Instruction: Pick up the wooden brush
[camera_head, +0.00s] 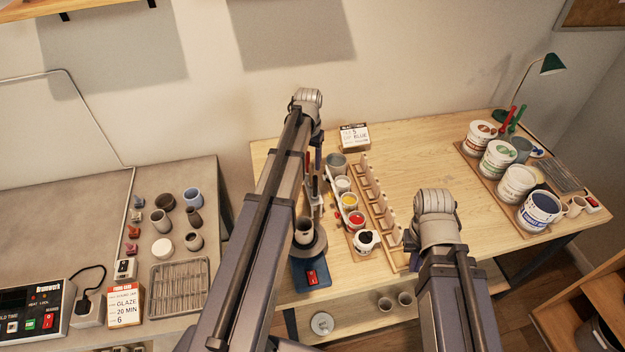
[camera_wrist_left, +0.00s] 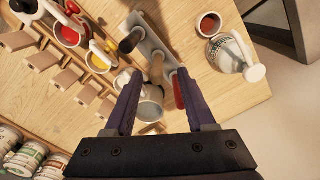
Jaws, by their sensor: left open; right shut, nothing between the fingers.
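My left gripper is open, and its two purple fingers (camera_wrist_left: 162,103) point down over a grey tool holder (camera_wrist_left: 146,35) in the left wrist view. Between and just beyond the fingers stand upright tools: a brown, wood-toned handle (camera_wrist_left: 157,70), likely the wooden brush, and a red one (camera_wrist_left: 179,88) close to the right finger. A dark-tipped tool (camera_wrist_left: 130,40) stands farther along the holder. No contact shows. In the head view, my left arm partly hides the holder, and a purple finger (camera_head: 318,158) shows beside it.
A grey mug (camera_wrist_left: 150,102) sits right by the left fingers. Glaze cups, including a yellow one (camera_head: 349,202), and a wooden rack (camera_head: 377,205) stand beside the holder. A white bottle (camera_wrist_left: 228,52) is near the table edge. Bare tabletop (camera_head: 430,150) lies right of the rack.

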